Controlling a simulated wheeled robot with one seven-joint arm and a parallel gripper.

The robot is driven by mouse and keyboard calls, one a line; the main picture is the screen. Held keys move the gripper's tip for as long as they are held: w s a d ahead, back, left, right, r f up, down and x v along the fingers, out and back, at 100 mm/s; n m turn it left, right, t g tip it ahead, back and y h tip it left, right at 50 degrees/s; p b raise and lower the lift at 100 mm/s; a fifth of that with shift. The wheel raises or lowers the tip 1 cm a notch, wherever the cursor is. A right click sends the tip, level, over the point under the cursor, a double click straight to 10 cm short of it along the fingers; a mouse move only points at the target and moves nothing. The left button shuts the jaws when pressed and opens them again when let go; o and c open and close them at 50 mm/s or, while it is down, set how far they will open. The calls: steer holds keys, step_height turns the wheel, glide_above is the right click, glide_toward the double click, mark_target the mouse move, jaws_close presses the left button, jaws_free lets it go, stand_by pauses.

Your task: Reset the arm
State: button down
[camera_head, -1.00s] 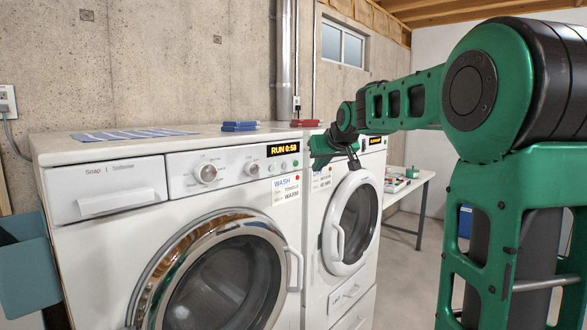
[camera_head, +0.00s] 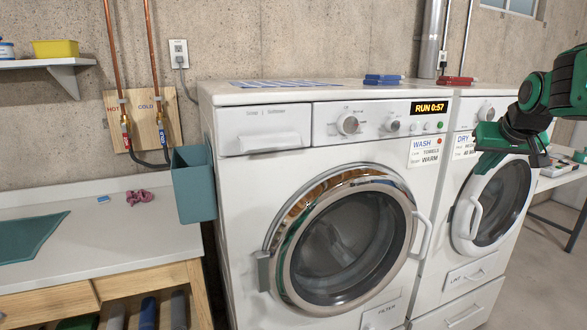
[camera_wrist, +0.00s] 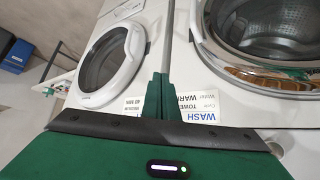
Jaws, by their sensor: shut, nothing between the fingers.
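My green arm reaches in from the right edge of the head view. My gripper (camera_head: 512,150) hangs in front of the dryer's upper front, near its label. In the wrist view my gripper's green fingers (camera_wrist: 158,97) are together with nothing between them. Behind them are the washer's WASH label (camera_wrist: 198,107) and the dryer's label (camera_wrist: 134,103). The washer (camera_head: 240,180) has a closed round door and its display reads RUN 0:57. The dryer (camera_head: 455,275) stands to its right with its round door closed.
A teal bin (camera_head: 194,185) hangs at the washer's left side. A counter (camera_head: 165,220) with a pink scrunchie (camera_head: 139,197) is at the left. A shelf (camera_head: 20,64) holds a yellow tub (camera_head: 56,48). Blue (camera_head: 383,79) and red (camera_head: 455,80) items lie on the machines. Floor shows at right.

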steer(key=s+a+f+m+g+y, duration=0.1)
steer(key=s+a+f+g, duration=0.1)
steer(key=s+f, duration=0.4)
steer(key=s+a+f+m+g, duration=0.1)
steer(key=s+a+f+g, duration=0.2)
steer(key=s, duration=1.4)
steer(key=s+a+f+m+g+y, duration=0.1)
steer(key=s+a+f+g, duration=0.1)
steer(key=s+f, duration=0.9)
steer(key=shift+s+a+g+y, duration=0.3)
steer(key=shift+s+a+g, duration=0.1)
steer(key=shift+s+g, duration=0.25)
steer(key=shift+w+f, duration=0.25)
steer(key=shift+w, duration=0.4)
